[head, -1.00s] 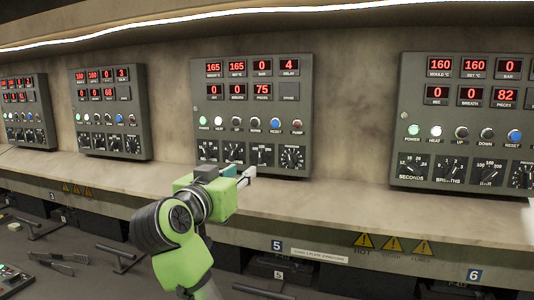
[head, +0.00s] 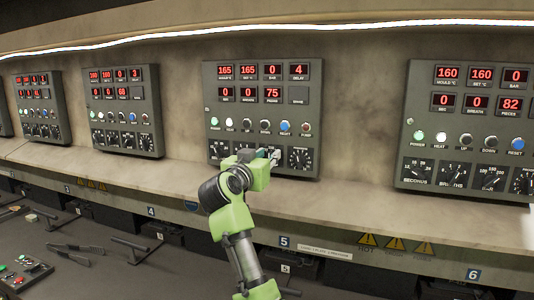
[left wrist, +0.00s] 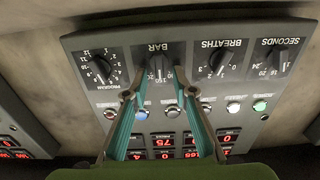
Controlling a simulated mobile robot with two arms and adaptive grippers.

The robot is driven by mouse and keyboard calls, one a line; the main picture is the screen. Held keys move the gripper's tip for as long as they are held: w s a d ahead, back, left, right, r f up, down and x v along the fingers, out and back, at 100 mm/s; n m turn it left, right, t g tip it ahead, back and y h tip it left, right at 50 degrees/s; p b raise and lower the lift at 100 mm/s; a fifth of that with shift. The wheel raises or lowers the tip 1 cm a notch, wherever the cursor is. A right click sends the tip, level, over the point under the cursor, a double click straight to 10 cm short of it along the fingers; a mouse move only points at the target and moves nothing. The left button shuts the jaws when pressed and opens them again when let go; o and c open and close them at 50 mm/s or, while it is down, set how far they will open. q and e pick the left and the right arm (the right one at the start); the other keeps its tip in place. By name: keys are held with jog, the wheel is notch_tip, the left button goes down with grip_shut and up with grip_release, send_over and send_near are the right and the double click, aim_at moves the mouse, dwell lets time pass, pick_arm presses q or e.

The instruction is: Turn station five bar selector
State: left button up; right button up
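The station five panel (head: 213,108) is grey, with red displays, a row of buttons and a row of black dials, above the sign 5 (head: 284,242). In the left wrist view the panel appears upside down, and its BAR selector (left wrist: 159,66) is a black dial with a pointer knob, between the PROGRAM and BREATHS dials. My left gripper (head: 274,155) is in front of that dial in the head view and hides much of it. In the left wrist view the fingers (left wrist: 160,76) are apart, one on each side of the BAR knob. Contact cannot be told. My right gripper is not in view.
The PROGRAM dial (left wrist: 99,69) and BREATHS dial (left wrist: 221,63) are close on either side. A ledge (head: 340,198) runs below the panels. Similar panels stand left (head: 124,75) and right (head: 422,115). Hot warning signs (head: 368,240) are on the ledge front.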

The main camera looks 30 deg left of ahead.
pick_arm(q)
jog(key=shift+w, duration=0.1)
grip_shut()
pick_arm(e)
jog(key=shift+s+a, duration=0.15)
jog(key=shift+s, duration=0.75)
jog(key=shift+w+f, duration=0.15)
pick_arm(q)
jog(key=shift+m, duration=0.3)
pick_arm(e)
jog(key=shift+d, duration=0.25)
pick_arm(q)
jog(key=m, duration=0.4)
jog(key=d+m, duration=0.1)
jog(key=m, duration=0.2)
jog(key=shift+f, duration=0.2)
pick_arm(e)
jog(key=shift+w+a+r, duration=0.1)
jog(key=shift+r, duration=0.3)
pick_arm(q)
jog(key=shift+m+p, duration=0.3)
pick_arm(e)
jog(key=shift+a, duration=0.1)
